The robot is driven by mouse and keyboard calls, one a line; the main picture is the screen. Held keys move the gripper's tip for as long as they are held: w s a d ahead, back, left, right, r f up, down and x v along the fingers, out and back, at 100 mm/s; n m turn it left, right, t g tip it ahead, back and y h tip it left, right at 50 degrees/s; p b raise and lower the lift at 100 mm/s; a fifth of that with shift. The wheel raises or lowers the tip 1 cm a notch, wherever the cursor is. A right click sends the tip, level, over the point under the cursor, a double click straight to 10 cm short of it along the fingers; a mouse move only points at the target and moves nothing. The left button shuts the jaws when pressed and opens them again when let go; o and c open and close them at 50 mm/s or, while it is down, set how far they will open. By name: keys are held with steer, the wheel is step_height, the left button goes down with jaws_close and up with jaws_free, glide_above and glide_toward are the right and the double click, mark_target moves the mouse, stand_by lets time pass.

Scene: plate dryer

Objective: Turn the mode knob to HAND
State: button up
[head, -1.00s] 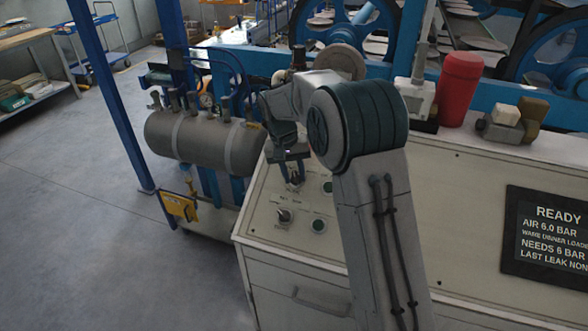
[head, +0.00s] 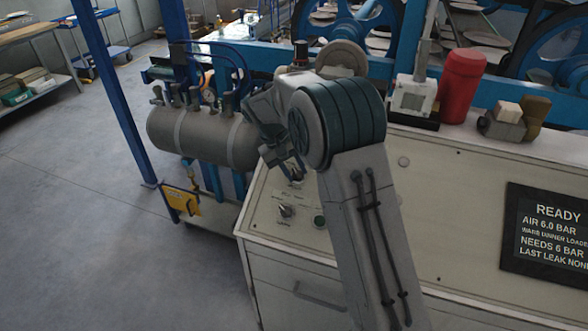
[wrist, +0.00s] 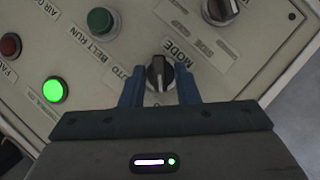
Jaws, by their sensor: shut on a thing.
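The mode knob (wrist: 157,74) is a dark round knob with a pale pointer line, below the MODE label (wrist: 180,50) in the wrist view. My gripper (wrist: 159,88) has a blue finger on each side of it and is shut on it. The pointer runs nearly straight up in the wrist view. A position label left of the knob is partly covered by a finger; I cannot read a HAND label. In the head view my gripper (head: 294,168) is tilted over the sloped control panel (head: 262,207), and mostly hides the knob.
A second knob (wrist: 219,9) stands above right in the wrist view. A green BELT RUN button (wrist: 101,20), a lit green lamp (wrist: 53,90) and a red FAULT lamp (wrist: 10,46) lie to the left. The grey tank (head: 203,137) stands left of the panel in the head view.

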steer(key=o, duration=0.6)
steer(key=b+v, duration=0.1)
steer(key=v, duration=1.3)
steer(key=shift+d, duration=0.1)
